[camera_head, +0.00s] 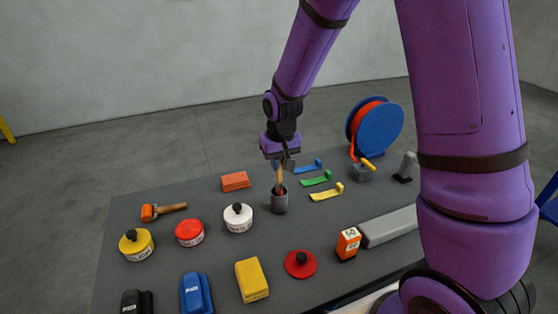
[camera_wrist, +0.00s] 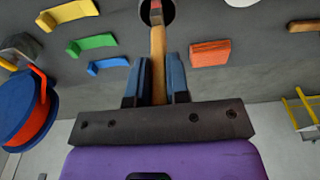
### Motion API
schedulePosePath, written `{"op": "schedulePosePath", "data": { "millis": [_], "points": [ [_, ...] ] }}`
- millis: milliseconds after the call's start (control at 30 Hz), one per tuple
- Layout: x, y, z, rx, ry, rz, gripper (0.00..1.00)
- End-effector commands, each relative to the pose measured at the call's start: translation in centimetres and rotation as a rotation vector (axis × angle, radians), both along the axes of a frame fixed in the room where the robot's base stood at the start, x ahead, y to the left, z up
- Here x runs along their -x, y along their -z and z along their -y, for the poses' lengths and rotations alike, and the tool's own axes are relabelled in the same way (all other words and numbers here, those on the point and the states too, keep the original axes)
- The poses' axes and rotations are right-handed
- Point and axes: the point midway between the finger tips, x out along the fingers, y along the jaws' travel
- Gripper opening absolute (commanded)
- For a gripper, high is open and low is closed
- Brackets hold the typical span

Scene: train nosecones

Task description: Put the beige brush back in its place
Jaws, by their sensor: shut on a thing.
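The beige brush (camera_head: 280,176) hangs upright below my gripper (camera_head: 285,161), with its handle between the fingers. Its lower end is at the mouth of a dark grey cup (camera_head: 279,205); how deep it reaches is hard to tell. In the wrist view my gripper (camera_wrist: 156,82) has its blue fingers on both sides of the tan brush handle (camera_wrist: 158,55). There the brush runs up to the round dark opening of the cup (camera_wrist: 172,12), and a reddish part shows near its end.
Blue, green and yellow scrapers (camera_head: 326,191) lie right of the cup, and an orange-red block (camera_head: 235,181) lies to its left. A white-lidded tin (camera_head: 238,218) stands in front left. A blue reel (camera_head: 379,128) stands at the back right of the grey table (camera_head: 180,250).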

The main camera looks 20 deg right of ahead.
Motion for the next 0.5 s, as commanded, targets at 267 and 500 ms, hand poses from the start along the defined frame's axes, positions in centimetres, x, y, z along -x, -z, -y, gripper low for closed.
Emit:
{"op": "schedulePosePath", "data": {
  "millis": [267,500],
  "points": [
    [0.02,0.77,0.01,0.000,0.000,-0.001,0.00],
    [0.02,0.81,0.01,0.000,0.000,0.000,0.42]
  ]
}}
